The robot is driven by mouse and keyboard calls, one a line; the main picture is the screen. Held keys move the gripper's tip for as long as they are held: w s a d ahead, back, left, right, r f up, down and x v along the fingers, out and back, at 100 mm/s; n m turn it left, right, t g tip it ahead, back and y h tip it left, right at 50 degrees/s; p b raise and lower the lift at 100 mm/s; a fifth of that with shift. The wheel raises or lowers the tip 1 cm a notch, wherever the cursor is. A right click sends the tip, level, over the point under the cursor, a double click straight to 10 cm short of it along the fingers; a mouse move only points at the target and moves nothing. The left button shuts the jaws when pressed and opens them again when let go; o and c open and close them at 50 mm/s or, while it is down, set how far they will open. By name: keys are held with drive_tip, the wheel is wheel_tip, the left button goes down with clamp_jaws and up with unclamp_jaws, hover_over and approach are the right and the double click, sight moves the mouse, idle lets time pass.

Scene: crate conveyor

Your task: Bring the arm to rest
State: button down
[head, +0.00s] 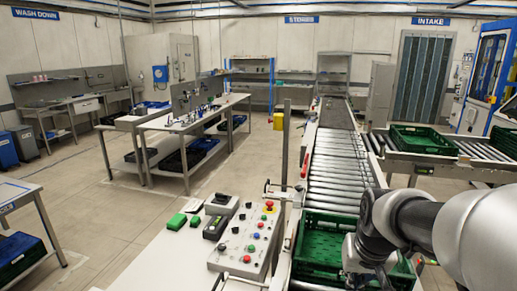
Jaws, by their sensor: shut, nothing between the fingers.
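My arm reaches in from the right edge in the head view, with a pale thick link and dark joints, and bends down over the near end of the roller conveyor (335,168). Its lower part is in front of a green crate (318,240) on the near end of that conveyor and covers the crate's right side. The visible part of the crate's inside looks empty. I cannot make out my gripper or its fingers; they are hidden behind the arm or out of the frame.
A control panel (245,240) with coloured buttons stands left of the conveyor, beside small green blocks (177,221). A second green crate (422,139) sits on a side conveyor (405,160) at right. Workbenches (190,125) stand at left; the floor (120,220) between is clear.

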drive_tip(key=s+a+r+n, duration=0.1)
drive_tip(key=s+a, duration=0.2)
drive_tip(key=s, duration=0.7)
drive_tip(key=s+a+n, duration=0.1)
drive_tip(key=s+a, duration=0.3)
drive_tip(key=s, duration=0.6)
drive_tip(key=shift+s+r+t+y+b, duration=0.15)
drive_tip(key=shift+r+t+y+b, duration=0.2)
drive_tip(key=shift+t+b, duration=0.1)
drive_tip(key=shift+a, duration=0.1)
